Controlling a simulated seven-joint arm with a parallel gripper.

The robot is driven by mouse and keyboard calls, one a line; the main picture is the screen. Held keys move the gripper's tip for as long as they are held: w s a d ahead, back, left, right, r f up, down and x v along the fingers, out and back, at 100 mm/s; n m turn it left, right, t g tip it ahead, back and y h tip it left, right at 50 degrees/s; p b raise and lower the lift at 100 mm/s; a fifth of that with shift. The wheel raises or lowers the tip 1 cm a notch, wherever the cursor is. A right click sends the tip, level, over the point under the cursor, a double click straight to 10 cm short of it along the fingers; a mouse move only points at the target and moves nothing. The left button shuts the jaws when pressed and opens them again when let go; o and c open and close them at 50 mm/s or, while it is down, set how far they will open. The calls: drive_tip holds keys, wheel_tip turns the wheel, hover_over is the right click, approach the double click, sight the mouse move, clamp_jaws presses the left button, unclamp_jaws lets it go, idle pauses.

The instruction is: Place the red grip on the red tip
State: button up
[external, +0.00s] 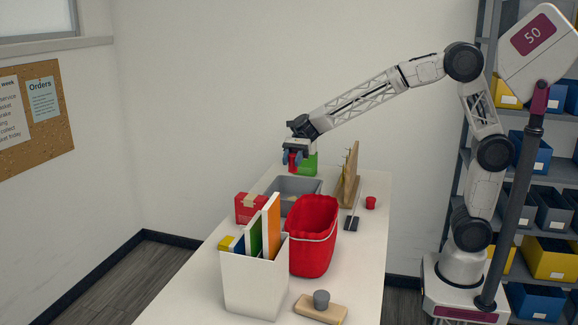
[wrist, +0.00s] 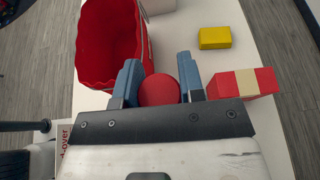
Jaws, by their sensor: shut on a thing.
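My gripper (external: 292,157) is above the far part of the table, pointing down, with its blue fingers shut on a red grip (external: 292,165). In the wrist view the grip (wrist: 158,90) shows as a round red end between the two fingers (wrist: 159,72). A wooden stand (external: 352,172) with small pegs stands to the right of the gripper in the external view. I cannot make out a red tip on its pegs. A small red cylinder (external: 370,203) stands on the table right of the stand.
A grey bin (external: 314,186), a red box (external: 249,208), a red bucket (external: 309,255) and a white holder with folders (external: 256,285) fill the table's (external: 373,253) middle and near part. A green thing (external: 310,166) is behind the gripper. A wooden block with a grey knob (external: 320,309) lies in front.

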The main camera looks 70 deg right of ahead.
drive_tip(key=s+d+r+m+t, duration=0.1)
drive_tip(key=s+d+t, duration=0.1)
drive_tip(key=s+d, duration=0.6)
drive_tip(key=m+t+h, duration=0.2)
drive_tip(key=m+t, duration=0.3)
hover_over(376, 203)
wheel_tip(376, 203, down, 11)
drive_tip(key=shift+d, duration=0.2)
drive_tip(key=shift+f, duration=2.25)
drive_tip(key=shift+f, duration=1.75)
drive_tip(key=shift+f, duration=0.15)
